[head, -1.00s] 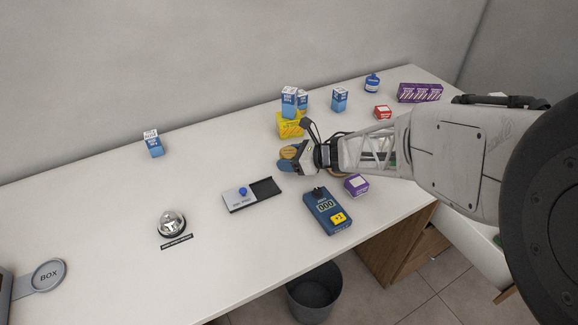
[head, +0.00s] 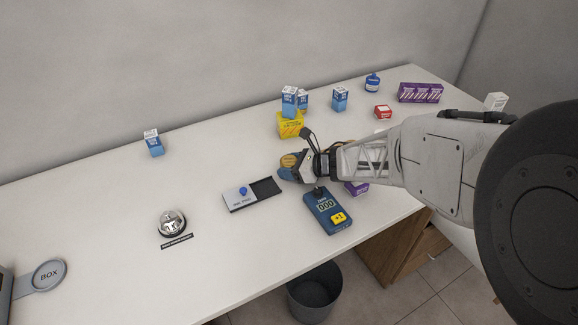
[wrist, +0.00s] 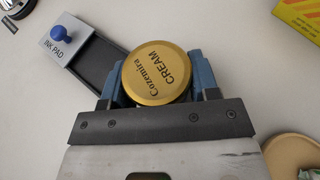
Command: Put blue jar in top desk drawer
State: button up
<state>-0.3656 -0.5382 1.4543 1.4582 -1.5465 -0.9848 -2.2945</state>
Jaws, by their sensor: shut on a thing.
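My gripper (head: 290,170) is shut on a round jar with a gold lid (wrist: 157,76) reading "Cozemira CREAM". The blue fingers sit on both sides of the jar in the wrist view; the jar's side is hidden, so I cannot tell its body colour. A small blue container with a white label (head: 372,84) stands at the back of the white counter (head: 110,220).
Near the gripper are an ink pad (head: 252,194), a blue card terminal (head: 328,210), a purple box (head: 357,188) and a yellow box (head: 290,125). Blue-white boxes, a red box (head: 383,112) and purple boxes (head: 420,92) stand behind. A bin (head: 315,292) is on the floor.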

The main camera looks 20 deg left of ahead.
jog(key=shift+f, duration=0.1)
jog(key=o, duration=1)
jog(key=shift+c, duration=0.2)
jog(key=shift+v, duration=6.05)
jog(key=shift+w, duration=0.1)
